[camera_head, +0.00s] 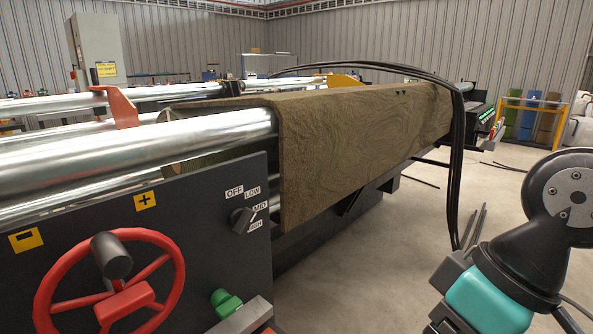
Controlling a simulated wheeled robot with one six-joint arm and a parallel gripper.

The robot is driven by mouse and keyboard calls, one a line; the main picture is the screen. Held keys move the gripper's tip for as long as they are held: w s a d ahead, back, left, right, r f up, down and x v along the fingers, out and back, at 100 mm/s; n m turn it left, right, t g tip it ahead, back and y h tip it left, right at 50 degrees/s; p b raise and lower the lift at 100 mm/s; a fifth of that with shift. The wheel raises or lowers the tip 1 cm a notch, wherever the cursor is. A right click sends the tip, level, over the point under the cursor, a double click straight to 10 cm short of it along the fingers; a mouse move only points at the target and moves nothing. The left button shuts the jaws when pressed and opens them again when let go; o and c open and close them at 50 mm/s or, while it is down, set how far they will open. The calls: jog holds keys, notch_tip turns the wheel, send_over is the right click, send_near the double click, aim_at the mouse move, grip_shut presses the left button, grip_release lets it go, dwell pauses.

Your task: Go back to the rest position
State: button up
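My arm is folded at the lower right, with a black joint and a teal band. My gripper (446,292) is at its left end, partly cut off by the bottom edge. Its dark finger parts are seen at an angle, and I cannot tell whether they are open or shut. I see nothing clearly held in it. It is apart from the machine, over the concrete floor to its right. A large brown-green turf sheet (345,145) hangs over the machine's side behind it.
A red handwheel (115,292), selector knob (242,218) and green button (225,302) are on the dark panel at left. Metal rollers (130,150) lie above it. Black cables (455,150) arch down beside the turf. A yellow rack (530,118) stands at back right. The floor (400,225) between is mostly clear.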

notch_tip(320, 180, up, 16)
jog(key=s+p, duration=0.1)
jog(key=p, duration=1.4)
jog(key=shift+d+f, duration=0.15)
